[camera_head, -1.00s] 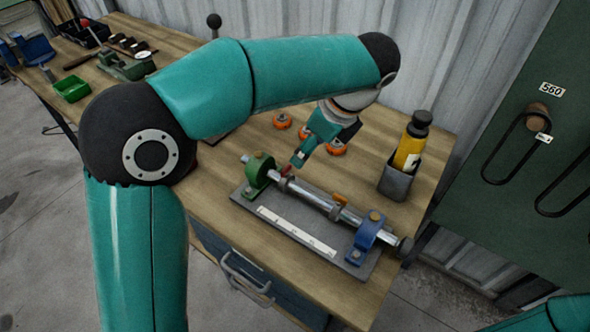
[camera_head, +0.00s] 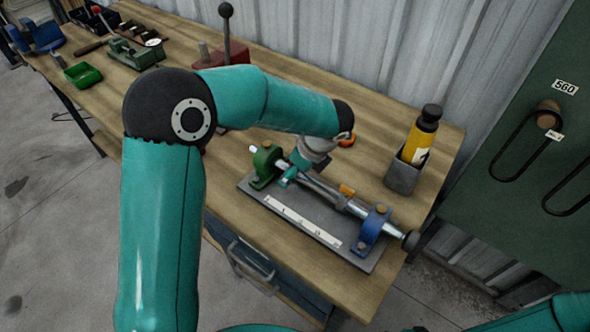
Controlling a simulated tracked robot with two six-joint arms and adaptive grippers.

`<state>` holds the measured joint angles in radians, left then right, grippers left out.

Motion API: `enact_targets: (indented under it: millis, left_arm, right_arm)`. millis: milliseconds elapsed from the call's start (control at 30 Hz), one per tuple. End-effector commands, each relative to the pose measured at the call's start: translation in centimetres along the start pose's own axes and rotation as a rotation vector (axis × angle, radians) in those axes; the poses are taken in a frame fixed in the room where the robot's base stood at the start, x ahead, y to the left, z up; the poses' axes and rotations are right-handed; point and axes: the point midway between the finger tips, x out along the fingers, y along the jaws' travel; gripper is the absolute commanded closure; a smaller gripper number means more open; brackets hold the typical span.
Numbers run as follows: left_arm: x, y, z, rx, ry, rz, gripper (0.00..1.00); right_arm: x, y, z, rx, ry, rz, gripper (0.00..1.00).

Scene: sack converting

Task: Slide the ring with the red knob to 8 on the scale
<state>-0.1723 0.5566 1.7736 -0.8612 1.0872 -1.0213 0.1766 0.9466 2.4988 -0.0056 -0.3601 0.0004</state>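A steel shaft (camera_head: 318,187) runs between a green bracket (camera_head: 264,166) and a blue bracket (camera_head: 372,230) on a grey plate (camera_head: 255,192). A white scale strip (camera_head: 303,221) lies along the plate's front; its figures are too small to read. An orange-knobbed ring (camera_head: 347,191) sits on the shaft towards the blue bracket. My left gripper (camera_head: 291,177) is down at the shaft, just right of the green bracket. The red knob and its ring are hidden there, and I cannot tell whether the fingers are closed on them. My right gripper is out of view.
A grey holder (camera_head: 402,178) with a yellow bottle (camera_head: 419,139) stands behind the blue bracket. An orange part (camera_head: 346,141) shows behind my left wrist. Tools and a green tray (camera_head: 83,75) lie at the bench's far left.

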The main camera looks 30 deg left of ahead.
Motion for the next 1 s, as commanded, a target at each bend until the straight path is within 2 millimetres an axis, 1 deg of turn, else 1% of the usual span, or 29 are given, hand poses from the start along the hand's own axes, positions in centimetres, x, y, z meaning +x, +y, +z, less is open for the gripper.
enact_targets:
  millis: [100, 333, 367, 600, 767, 800, 1000]
  left_arm:
    - [0.40, 0.03, -0.02, 0.002, 0.000, 0.001, 0.28]
    - [0.44, 0.02, -0.01, 0.001, 0.000, 0.000, 0.28]
    - [0.43, 0.02, -0.01, 0.001, 0.000, 0.000, 0.31]
    - [0.41, 0.03, 0.01, 0.000, 0.000, 0.000, 0.71]
    - [0.40, 0.03, 0.03, 0.000, 0.000, 0.000, 0.97]
    - [0.40, 0.03, 0.03, 0.000, 0.000, 0.000, 1.00]
    - [0.38, 0.15, -0.08, -0.003, 0.000, 0.001, 1.00]
  right_arm:
    - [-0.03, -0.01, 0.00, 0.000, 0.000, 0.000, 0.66]
    - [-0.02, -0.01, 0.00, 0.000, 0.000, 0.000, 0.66]
    - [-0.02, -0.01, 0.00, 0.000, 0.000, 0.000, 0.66]
    - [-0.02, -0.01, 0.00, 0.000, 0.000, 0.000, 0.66]
    - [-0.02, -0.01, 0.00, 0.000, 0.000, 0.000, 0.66]
    - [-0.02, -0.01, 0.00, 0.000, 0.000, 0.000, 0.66]
    - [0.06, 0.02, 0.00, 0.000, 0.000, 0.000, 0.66]
